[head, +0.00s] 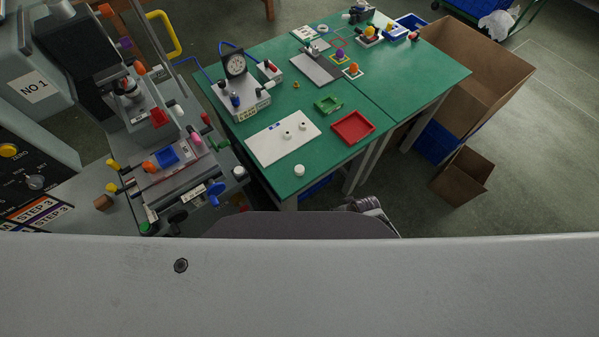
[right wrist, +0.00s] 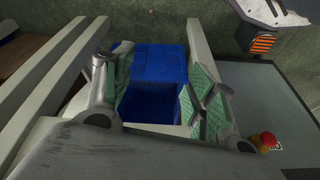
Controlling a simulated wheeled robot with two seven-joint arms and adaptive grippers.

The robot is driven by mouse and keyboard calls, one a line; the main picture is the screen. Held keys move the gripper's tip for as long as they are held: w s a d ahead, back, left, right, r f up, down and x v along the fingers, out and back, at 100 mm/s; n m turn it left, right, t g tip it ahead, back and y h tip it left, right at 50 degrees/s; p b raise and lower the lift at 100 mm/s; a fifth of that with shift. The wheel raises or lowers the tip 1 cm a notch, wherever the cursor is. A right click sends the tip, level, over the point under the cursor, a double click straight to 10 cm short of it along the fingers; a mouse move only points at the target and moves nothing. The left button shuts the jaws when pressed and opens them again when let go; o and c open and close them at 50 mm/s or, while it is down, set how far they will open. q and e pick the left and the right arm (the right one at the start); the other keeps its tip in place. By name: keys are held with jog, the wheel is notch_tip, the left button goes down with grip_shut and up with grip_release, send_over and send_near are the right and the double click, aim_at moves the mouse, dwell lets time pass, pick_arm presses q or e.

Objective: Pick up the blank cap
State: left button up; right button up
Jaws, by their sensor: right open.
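A small white round cap (head: 299,170) sits on the green table (head: 262,152) near its front edge in the head view. No cap shows in that view. My left gripper is not in view.
A red tray (head: 353,127) and a green frame (head: 328,104) lie right of the plate. The pad printer (head: 165,160) stands to the left. Cardboard boxes (head: 465,175) stand right of the table. A blue crate (right wrist: 160,64) shows beyond my right fingers, between pale bars.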

jog(key=w+a+r+n+b, duration=0.1)
jog(key=w+a+r+b, duration=0.15)
jog(key=r, duration=0.45)
notch_tip(320, 180, up, 18)
jog(key=n+y+b, duration=0.1)
jog(key=n+y, duration=0.3)
jog(key=n, duration=0.4)
send_over(301, 172)
jog(key=shift+g, duration=0.3)
jog(key=shift+w+a+r+n+g, duration=0.1)
jog(key=shift+a+r+n+g, duration=0.35)
jog(key=shift+n, duration=0.45)
jog(key=shift+w+r+n+g, duration=0.15)
jog(key=shift+r+n+g, duration=0.1)
jog(key=shift+r+n, duration=0.65)
jog(key=w+d+r+n+g+h, duration=0.1)
jog(key=w+d+r+n+g, duration=0.1)
jog(key=d+r+n, duration=0.2)
jog(key=shift+d, duration=1.05)
jog(key=shift+w+r, duration=0.1)
